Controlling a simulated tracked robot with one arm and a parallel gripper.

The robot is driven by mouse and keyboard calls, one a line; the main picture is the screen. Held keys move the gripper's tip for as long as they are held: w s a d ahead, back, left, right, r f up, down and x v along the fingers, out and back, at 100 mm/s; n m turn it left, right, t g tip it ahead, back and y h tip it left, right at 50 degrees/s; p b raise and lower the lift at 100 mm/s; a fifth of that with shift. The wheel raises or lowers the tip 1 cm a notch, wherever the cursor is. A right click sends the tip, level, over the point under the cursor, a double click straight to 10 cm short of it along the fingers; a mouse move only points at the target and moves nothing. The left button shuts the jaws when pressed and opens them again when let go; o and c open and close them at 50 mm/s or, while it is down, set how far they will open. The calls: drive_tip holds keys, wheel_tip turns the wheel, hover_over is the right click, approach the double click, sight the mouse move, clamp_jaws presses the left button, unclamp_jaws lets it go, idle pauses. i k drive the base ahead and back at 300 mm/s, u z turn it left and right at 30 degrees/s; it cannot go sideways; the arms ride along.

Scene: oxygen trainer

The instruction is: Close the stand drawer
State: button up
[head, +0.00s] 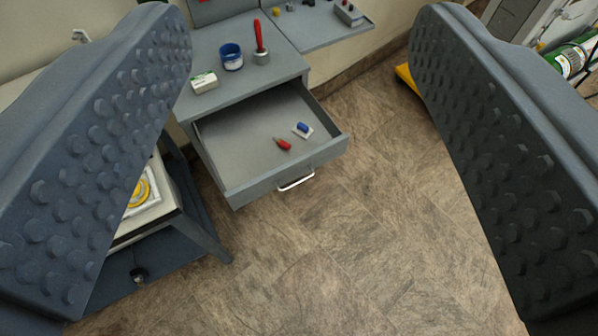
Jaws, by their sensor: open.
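The grey stand (284,76) is against the wall at upper middle. Its drawer (242,188) is pulled out toward the lower right, with a pale handle (296,181) on its front. A red item (283,144) and a small blue and white item (303,130) lie inside the drawer. My gripper (304,25) is open, with one dark studded finger at each side of the view. Its fingers hold nothing. The stand and drawer show between them, farther off and apart from the fingers.
On the stand top are a blue jar (231,57), a small white-green box (204,83) and a red-handled tool (260,38). A side shelf (325,38) extends right. A low table (180,222) stands left of the drawer. The brown floor (370,230) in front is clear.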

sight(237, 140)
drive_tip(key=k, duration=1.25)
drive_tip(key=z, duration=0.25)
drive_tip(key=i, duration=1.7)
drive_tip(key=u, duration=0.65)
